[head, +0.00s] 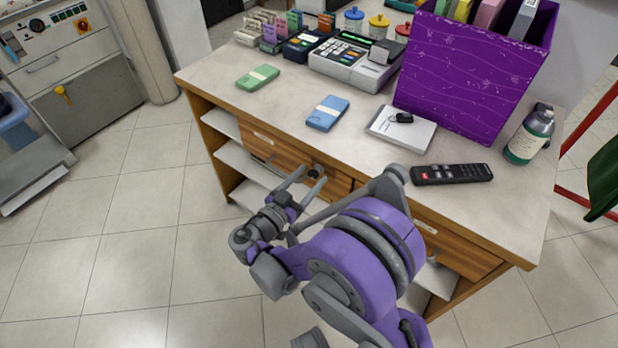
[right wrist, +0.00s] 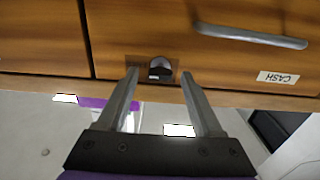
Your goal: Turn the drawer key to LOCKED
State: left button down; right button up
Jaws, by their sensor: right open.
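The wooden cash drawer (head: 285,153) is shut in the front of the counter. In the right wrist view its CASH label (right wrist: 279,77) appears upside down. The drawer key (right wrist: 160,66), a small grey and dark piece, sits in a plate on the drawer front; its turned position and any LOCKED marking are too small to read. My right gripper (right wrist: 160,76) is open, with one finger on each side of the key and a visible gap to both. In the head view this gripper (head: 311,180) is at the drawer front, partly hiding the key. My left gripper is not in view.
The counter top overhangs the drawers.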

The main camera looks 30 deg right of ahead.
jog(key=shift+w+d, duration=0.1)
jog(key=shift+d, duration=0.15)
grip_shut()
